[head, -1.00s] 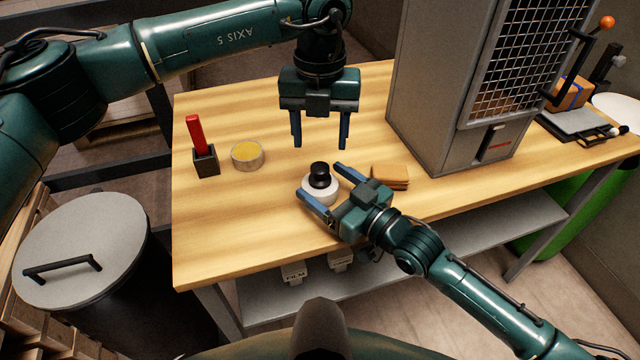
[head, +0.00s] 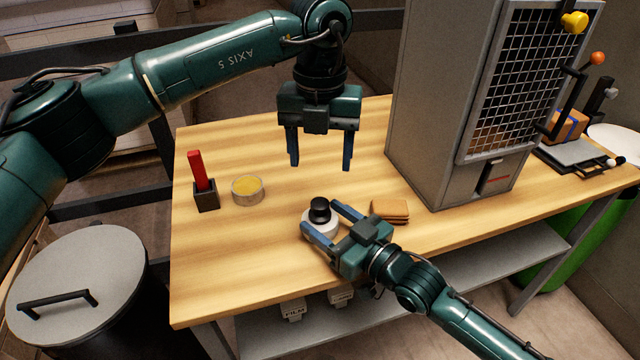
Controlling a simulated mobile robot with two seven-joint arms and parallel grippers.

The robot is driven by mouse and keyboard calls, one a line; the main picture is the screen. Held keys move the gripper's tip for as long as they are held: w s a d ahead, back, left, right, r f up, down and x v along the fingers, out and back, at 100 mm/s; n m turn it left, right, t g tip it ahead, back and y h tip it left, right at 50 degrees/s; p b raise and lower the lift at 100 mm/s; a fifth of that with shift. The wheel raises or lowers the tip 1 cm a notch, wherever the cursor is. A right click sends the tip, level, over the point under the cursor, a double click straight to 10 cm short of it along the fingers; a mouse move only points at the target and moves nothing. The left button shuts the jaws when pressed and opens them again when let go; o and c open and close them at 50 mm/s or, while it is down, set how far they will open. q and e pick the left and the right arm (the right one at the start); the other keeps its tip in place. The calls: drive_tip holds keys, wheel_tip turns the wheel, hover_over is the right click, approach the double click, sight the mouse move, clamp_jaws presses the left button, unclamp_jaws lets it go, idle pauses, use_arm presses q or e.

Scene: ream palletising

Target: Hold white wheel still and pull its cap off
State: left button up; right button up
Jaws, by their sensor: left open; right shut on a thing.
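The white wheel (head: 318,228) lies flat on the wooden table, near its front edge. Its black cap (head: 320,208) with a round knob sits on top of it. My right gripper (head: 328,222) is shut on the white wheel, with one blue finger on each side of it. My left gripper (head: 320,166) points down above the table, behind and above the cap. Its blue fingers are apart with nothing between them.
A tall grey cabinet with a wire-mesh front (head: 430,120) stands right of my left gripper. Brown pads (head: 390,211) lie right of the wheel. A yellow-filled round dish (head: 248,189) and a dark holder with a red stick (head: 206,197) stand at left. Table between is clear.

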sight(320, 203)
use_arm(q)
wheel_tip(320, 203, down, 11)
drive_tip(key=shift+f, duration=0.15)
idle(0.4)
drive_tip(key=shift+c, duration=0.2)
drive_tip(key=c, duration=1.1)
drive_tip(key=shift+c, duration=0.2)
drive_tip(key=shift+r, duration=0.3)
drive_tip(key=shift+r, duration=0.9)
